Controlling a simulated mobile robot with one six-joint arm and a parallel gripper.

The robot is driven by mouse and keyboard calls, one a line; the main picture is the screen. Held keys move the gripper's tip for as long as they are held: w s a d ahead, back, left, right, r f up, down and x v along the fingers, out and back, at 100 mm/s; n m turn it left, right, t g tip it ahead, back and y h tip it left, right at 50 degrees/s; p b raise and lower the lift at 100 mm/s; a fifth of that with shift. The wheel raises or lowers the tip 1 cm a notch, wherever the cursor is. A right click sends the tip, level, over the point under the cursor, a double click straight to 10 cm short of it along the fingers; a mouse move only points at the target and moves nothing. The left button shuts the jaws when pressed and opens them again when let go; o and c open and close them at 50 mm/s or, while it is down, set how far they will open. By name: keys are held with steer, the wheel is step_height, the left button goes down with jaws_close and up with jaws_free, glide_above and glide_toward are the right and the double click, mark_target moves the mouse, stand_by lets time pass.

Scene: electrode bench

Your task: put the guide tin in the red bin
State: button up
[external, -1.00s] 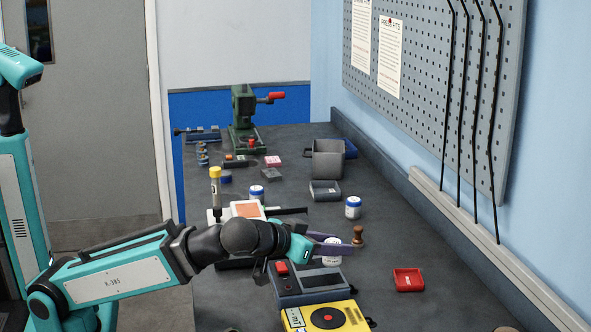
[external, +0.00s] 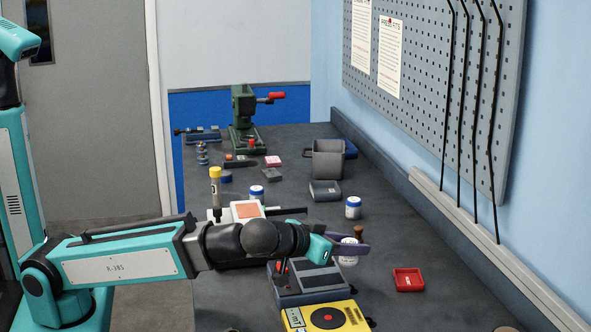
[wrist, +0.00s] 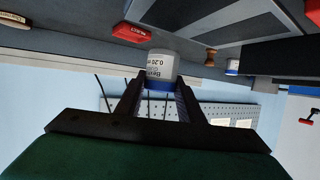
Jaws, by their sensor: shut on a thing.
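My gripper (external: 350,246) is shut on a white tin with a blue lid and a printed label. The tin (external: 348,260) hangs below the purple fingers in the external view, partly hidden by them. In the wrist view the tin (wrist: 158,68) sits between the dark fingertips (wrist: 157,86), its label partly legible with "0.20". The red bin (external: 408,280), a small open tray, lies on the bench to the right of my gripper and nearer the camera. It also shows in the wrist view (wrist: 131,32), apart from the tin.
A wooden-handled stamp (external: 358,232) stands just behind the fingers. A blue-grey device (external: 312,283) and a yellow device (external: 326,316) lie below and left. Another blue-lidded tin (external: 353,207) stands farther back. The bench around the red bin is clear.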

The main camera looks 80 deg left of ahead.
steer(key=shift+w+d+p, duration=0.1)
steer(key=shift+w+p, duration=0.45)
steer(key=shift+p, duration=3.95)
steer(key=w, duration=0.3)
steer(key=w+d+p, duration=0.1)
steer(key=w, duration=0.3)
steer(key=w+f+p, duration=0.1)
steer(key=w, duration=0.2)
steer(key=shift+w+d+f, duration=0.1)
steer(key=shift+w+d, duration=0.2)
steer(key=shift+d, duration=0.1)
steer(key=shift+f, duration=0.1)
steer(key=shift+f+p, duration=0.85)
steer(key=shift+f, duration=0.9)
steer(key=shift+f+b, duration=0.15)
steer(key=shift+b, duration=0.15)
steer(key=o, duration=1.1)
steer(key=shift+r+p, duration=0.25)
steer(key=shift+p, duration=0.15)
